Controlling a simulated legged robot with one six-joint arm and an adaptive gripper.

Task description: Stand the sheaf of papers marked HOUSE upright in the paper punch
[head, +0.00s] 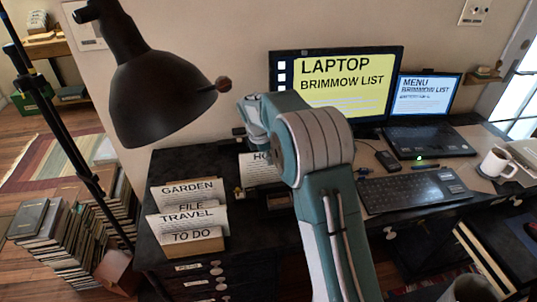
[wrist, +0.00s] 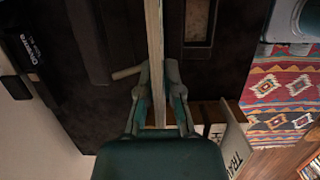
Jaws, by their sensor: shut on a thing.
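The sheaf marked HOUSE (head: 258,173) shows behind my arm in the head view, roughly upright, with only "HO" readable. In the wrist view the sheaf (wrist: 154,45) is a pale strip seen edge-on, between the two fingers of my gripper (wrist: 157,85). My gripper is shut on it. My arm hides most of the gripper in the head view. A dark slotted thing (wrist: 198,22), perhaps the paper punch, lies to the right of the sheaf in the wrist view. I cannot tell whether the sheaf touches anything below.
A file holder (head: 198,247) with papers marked GARDEN, TRAVEL and TO DO stands at the desk's front left. A black lamp (head: 150,95) hangs over the left side. A monitor (head: 365,85), keyboard (head: 412,190), laptop (head: 430,140) and mug (head: 496,163) occupy the right.

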